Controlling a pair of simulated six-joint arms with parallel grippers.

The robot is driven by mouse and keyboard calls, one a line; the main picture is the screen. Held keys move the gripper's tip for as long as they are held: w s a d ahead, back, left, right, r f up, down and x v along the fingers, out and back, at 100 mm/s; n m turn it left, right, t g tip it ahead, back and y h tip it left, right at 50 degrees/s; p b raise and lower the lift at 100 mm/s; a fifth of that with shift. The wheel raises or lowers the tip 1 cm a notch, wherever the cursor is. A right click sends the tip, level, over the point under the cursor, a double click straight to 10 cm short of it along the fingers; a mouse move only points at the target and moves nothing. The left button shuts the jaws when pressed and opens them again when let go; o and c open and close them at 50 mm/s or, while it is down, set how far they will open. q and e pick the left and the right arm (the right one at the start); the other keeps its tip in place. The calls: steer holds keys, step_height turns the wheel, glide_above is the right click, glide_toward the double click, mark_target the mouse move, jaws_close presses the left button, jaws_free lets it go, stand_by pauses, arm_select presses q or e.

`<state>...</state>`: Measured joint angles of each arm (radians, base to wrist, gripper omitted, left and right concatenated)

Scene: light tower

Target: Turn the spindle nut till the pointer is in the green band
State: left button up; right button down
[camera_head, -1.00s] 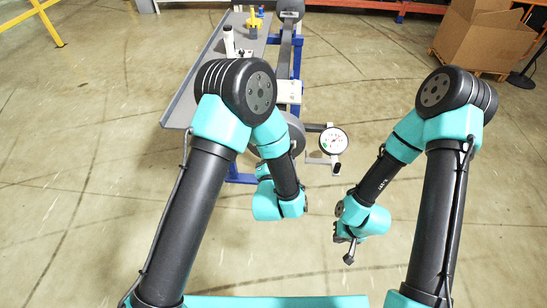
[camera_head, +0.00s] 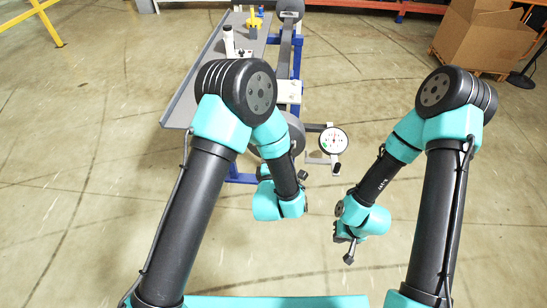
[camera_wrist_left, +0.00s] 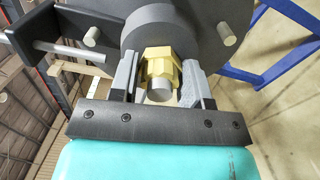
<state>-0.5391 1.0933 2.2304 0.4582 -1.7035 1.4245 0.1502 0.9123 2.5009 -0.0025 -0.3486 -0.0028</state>
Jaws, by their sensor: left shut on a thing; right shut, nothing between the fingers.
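The brass-coloured spindle nut (camera_wrist_left: 161,66) sits on the grey spindle end in front of a dark round flange (camera_wrist_left: 185,25) in the left wrist view. My left gripper (camera_wrist_left: 158,74) is shut on the nut, with one finger on each side. In the head view my left forearm hides the nut and these fingers. The white round gauge (camera_head: 333,140) shows at the front of the bench, right of my left wrist. A small green patch and a thin reddish pointer show on it, too small to read exactly. My right gripper (camera_head: 348,259) is shut and empty, over bare floor.
The long grey bench (camera_head: 205,85) runs away behind my left arm, with a yellow part (camera_head: 254,22) near its far end. A cardboard box (camera_head: 482,38) stands at the back right. The floor between the gauge and my right arm is clear.

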arm_select(q)
steer(key=m, duration=0.5)
steer(key=shift+m, duration=0.3)
steer(key=m, duration=0.5)
steer(key=shift+f+m, duration=0.1)
steer(key=shift+m, duration=0.2)
steer(key=m, duration=0.5)
steer(key=shift+m, duration=2.5)
steer(key=o, duration=0.9)
steer(key=shift+o, duration=0.2)
